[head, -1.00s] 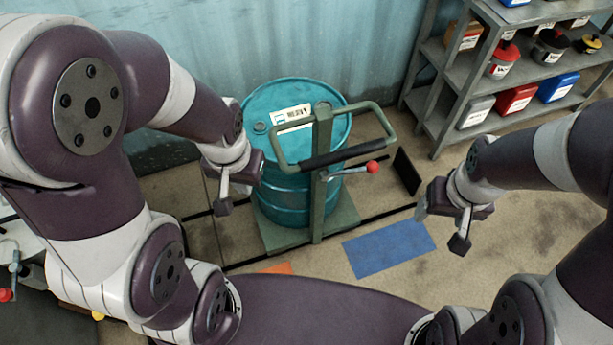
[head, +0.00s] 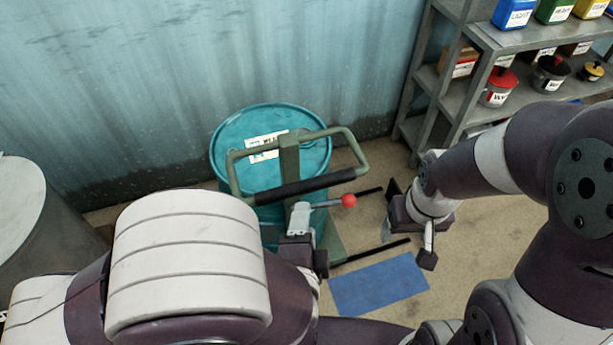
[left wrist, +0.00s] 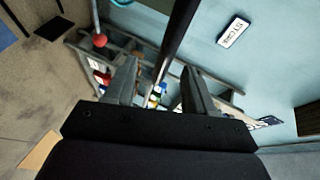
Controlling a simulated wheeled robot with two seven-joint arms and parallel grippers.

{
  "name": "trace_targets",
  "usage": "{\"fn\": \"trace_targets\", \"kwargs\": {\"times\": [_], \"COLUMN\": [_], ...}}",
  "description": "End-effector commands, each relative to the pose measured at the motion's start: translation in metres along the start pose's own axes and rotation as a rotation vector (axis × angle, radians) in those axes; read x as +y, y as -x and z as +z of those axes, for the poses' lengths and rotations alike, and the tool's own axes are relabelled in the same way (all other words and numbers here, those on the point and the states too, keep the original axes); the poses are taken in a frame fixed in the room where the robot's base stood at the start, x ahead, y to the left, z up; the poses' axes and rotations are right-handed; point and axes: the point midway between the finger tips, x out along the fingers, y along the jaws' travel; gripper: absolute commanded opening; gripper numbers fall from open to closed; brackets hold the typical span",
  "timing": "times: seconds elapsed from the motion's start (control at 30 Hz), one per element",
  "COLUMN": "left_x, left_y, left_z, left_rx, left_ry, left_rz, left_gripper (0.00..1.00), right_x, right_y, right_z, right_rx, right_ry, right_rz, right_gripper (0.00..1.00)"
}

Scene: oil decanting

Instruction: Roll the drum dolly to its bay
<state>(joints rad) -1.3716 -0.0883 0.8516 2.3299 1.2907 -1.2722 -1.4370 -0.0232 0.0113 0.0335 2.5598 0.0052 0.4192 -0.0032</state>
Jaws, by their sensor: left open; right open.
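The teal drum (head: 228,160) stands upright on the green dolly (head: 289,160), whose looped handle has a black grip (head: 300,187). A lever with a red knob (head: 348,200) sticks out right, just below the grip; the knob also shows in the left wrist view (left wrist: 99,40). My left gripper (head: 308,245) is just below the grip, partly hidden by its own arm. In the left wrist view its fingers (left wrist: 158,75) are apart, with the dark grip bar (left wrist: 180,30) running between or beyond them; contact cannot be told. My right gripper (head: 410,238) is open and empty, right of the dolly.
A grey shelf (head: 440,90) with pots and cans stands at back right. A corrugated wall (head: 150,90) is behind. A grey drum (head: 25,215) stands at left.

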Motion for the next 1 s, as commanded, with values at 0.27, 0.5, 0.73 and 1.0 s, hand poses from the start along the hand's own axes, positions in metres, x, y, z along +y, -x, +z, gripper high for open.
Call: {"fn": "trace_targets", "kwargs": {"times": [0.27,0.5,0.73,1.0], "left_x": [-0.006,-0.011,-0.014,-0.015], "left_y": [-0.019,-0.079,-0.111,-0.117], "left_z": [0.004,0.003,0.002,0.001], "left_rx": [-0.006,-0.004,0.001,0.004], "left_ry": [-0.094,-0.091,-0.093,-0.094], "left_rz": [-0.082,-0.080,-0.077,-0.077], "left_gripper": [0.55,0.55,0.55,0.55], "right_x": [0.000,0.000,0.000,0.000], "right_y": [-0.009,-0.018,-0.021,-0.021], "right_z": [0.001,0.002,0.003,0.003], "right_rx": [0.000,0.000,0.000,0.000], "right_ry": [0.000,0.000,0.000,0.000], "right_rz": [0.000,0.000,0.000,0.000], "right_gripper": [0.71,0.71,0.71,0.71]}}
